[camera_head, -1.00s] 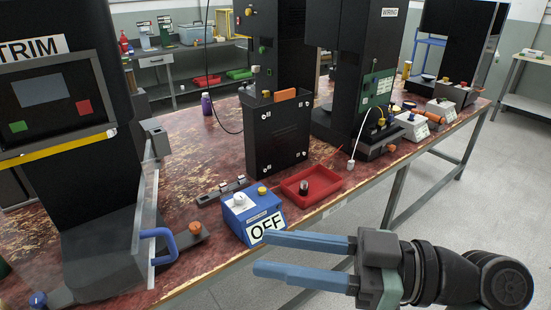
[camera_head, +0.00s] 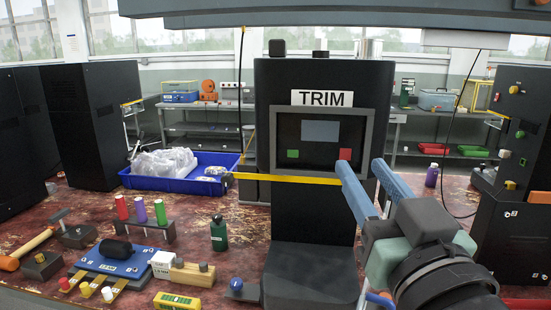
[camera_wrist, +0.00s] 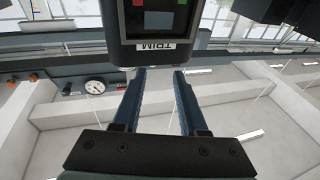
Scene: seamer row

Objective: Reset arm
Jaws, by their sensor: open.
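My gripper (camera_head: 362,180) is in front of the right side of the black machine labelled TRIM (camera_head: 312,225). Its two blue fingers are apart with nothing between them, and they point away from me toward the machine's screen. In the wrist view the open fingers (camera_wrist: 155,73) point at the TRIM machine (camera_wrist: 160,20), which appears upside down at the top. Whether the fingertips touch the machine cannot be told. My wrist hides part of the machine's lower right.
A blue tray (camera_head: 160,182) with clear plastic bags stands at the left. Red, purple and green cylinders on a stand, a green bottle (camera_head: 219,234), a blue fixture (camera_head: 118,262) and a yellow meter (camera_head: 177,301) crowd the table's front left. A dark panel (camera_head: 330,20) hangs overhead.

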